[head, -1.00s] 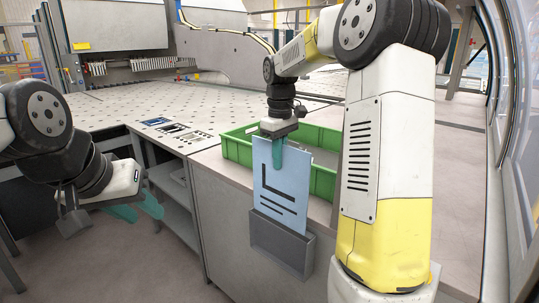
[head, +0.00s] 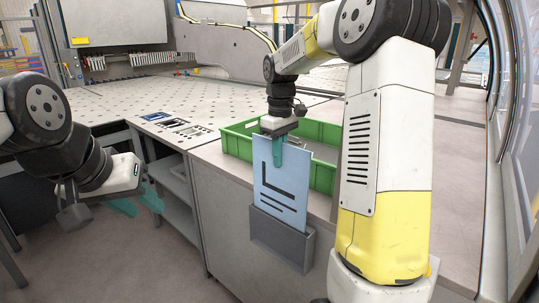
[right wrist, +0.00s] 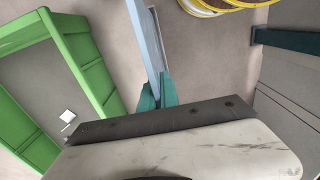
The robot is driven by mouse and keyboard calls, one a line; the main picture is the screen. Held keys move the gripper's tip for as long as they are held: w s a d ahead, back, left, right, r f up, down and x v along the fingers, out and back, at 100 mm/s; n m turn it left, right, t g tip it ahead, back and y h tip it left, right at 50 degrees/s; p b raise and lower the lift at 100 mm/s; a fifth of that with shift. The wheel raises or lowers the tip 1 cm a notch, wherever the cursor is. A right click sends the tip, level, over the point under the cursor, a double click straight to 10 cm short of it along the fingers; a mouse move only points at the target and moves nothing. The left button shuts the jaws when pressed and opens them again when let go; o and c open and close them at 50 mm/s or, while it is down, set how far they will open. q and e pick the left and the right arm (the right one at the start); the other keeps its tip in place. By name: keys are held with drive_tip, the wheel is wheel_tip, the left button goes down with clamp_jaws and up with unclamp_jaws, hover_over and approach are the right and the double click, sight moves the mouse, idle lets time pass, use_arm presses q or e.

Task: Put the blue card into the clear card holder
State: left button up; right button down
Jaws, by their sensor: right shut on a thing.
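The blue card (head: 282,180), with black marks on its face, stands upright. Its lower end is hidden behind the front wall of the card holder (head: 282,242), a pocket that looks grey on the cabinet's front. How deep the card sits cannot be seen. My right gripper (head: 278,152) is shut on the card's top edge, above the holder. In the right wrist view the card (right wrist: 146,40) shows edge-on between the teal fingers (right wrist: 156,94). My left gripper (head: 139,202) is open and empty at the left, well away from the card.
A green crate (head: 323,178) stands on the cabinet top just behind the card; it also shows in the right wrist view (right wrist: 88,75). The perforated machine table (head: 110,100) lies further back. Floor in front of the cabinet is clear.

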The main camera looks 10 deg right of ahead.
hover_over(278, 218)
drive_tip(key=shift+w+d+f, duration=0.1)
drive_tip(key=shift+f, duration=8.35)
drive_tip(key=c, duration=1.5)
unclamp_jaws()
drive_tip(key=shift+r, duration=0.1)
wheel_tip(278, 218, up, 8)
drive_tip(key=shift+f, duration=0.2)
